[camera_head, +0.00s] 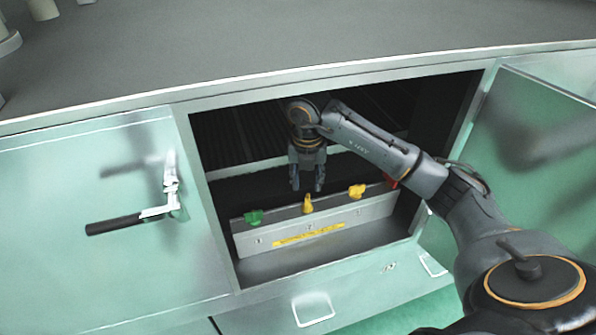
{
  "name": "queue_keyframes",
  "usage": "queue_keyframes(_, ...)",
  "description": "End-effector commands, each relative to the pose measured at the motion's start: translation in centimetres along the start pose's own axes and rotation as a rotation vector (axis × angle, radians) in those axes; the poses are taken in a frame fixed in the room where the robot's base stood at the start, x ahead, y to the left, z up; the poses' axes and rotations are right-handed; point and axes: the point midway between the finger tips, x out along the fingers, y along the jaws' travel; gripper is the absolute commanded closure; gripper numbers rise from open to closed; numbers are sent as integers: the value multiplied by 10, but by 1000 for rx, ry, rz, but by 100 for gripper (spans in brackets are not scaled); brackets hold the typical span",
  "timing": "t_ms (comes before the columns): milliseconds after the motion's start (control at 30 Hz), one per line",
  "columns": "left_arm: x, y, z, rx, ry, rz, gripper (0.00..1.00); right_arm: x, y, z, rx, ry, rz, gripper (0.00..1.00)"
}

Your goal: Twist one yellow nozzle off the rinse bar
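The rinse bar (372,212) is a pale grey bar inside the open cabinet, with a yellow label strip (308,235) on its front. Along its top are a green nozzle (254,217) at the left, a yellow nozzle (308,205) near the middle, another yellow nozzle (357,191) to its right, and a red nozzle (391,181), partly hidden by my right arm. My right gripper (308,183) points down just above the middle yellow nozzle, fingers apart with nothing between them. I cannot tell whether the fingertips touch the nozzle. My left gripper is not in view.
The cabinet opening has a frame close around my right arm. A green door (535,150) stands open at the right. The closed left panel (70,220) carries a lever handle with a black grip (113,225). A grey worktop (270,45) lies above the opening.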

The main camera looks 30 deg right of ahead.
Motion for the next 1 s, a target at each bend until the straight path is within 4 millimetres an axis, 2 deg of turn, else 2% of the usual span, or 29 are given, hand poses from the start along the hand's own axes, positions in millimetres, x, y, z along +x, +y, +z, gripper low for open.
queue_keyframes(300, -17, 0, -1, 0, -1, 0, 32, 44, 0, -2, -4, 7, -1, 63)
queue_keyframes(500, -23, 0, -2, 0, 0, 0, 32, 66, 1, -2, -4, 6, 1, 63)
queue_keyframes(833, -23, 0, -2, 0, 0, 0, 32, 71, 1, -2, -6, 3, 4, 63)
queue_keyframes(867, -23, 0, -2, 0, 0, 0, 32, 71, 1, -2, -6, 3, 4, 65)
queue_keyframes(1000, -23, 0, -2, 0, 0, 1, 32, 71, 1, -2, -6, 3, 4, 94)
